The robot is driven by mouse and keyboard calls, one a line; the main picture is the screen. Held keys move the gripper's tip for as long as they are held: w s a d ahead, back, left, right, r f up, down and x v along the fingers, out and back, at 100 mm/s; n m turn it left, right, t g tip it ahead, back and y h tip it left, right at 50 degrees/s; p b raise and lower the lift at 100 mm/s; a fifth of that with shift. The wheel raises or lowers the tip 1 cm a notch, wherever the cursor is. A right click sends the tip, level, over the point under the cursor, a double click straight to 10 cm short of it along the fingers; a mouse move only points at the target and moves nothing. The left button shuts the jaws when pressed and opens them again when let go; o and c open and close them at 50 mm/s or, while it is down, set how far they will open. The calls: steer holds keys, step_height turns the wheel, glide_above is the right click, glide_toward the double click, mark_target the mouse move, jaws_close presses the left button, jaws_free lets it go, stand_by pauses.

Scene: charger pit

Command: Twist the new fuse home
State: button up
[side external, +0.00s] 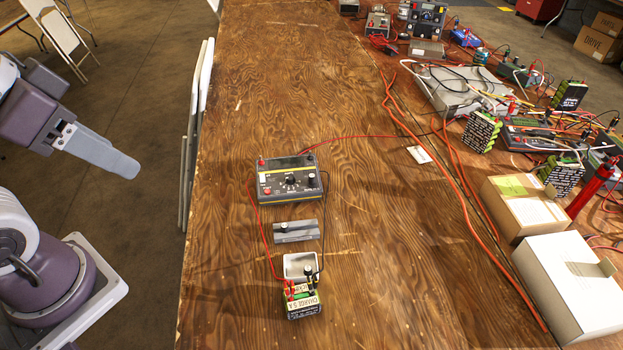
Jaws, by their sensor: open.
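My gripper (128,168) is at the left, off the table's left edge, pointing down and right. It is seen side-on, well apart from everything on the table, and holds nothing I can see. A grey metal block (297,231) with a small dark round knob or cap (284,228) at its left lies on the table. A small white tray (288,267) is in front of it, with a dark round piece (308,271) at its right side. I cannot tell which piece is the new fuse or how it is seated.
A yellow-edged charger box (290,180) stands behind the block, with red and black leads to a battery pack (303,306) in front of the tray. Cartons (575,290), cables and instruments crowd the right side. The wooden table (400,290) is bare between.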

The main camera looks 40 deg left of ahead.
stand_by(0.4)
steer(key=shift+w, duration=0.1)
steer(key=shift+c, duration=0.9)
steer(key=n+g+y, duration=0.3)
steer(key=n+g, duration=0.1)
steer(key=n, duration=0.7)
glide_above(312, 176)
steer(key=s+d, duration=0.1)
steer(key=d, duration=0.1)
step_height(312, 176, down, 26)
steer(key=x, duration=0.6)
steer(key=shift+f, duration=0.4)
steer(key=shift+a+f+h, duration=0.1)
steer(key=shift+f+h, duration=0.2)
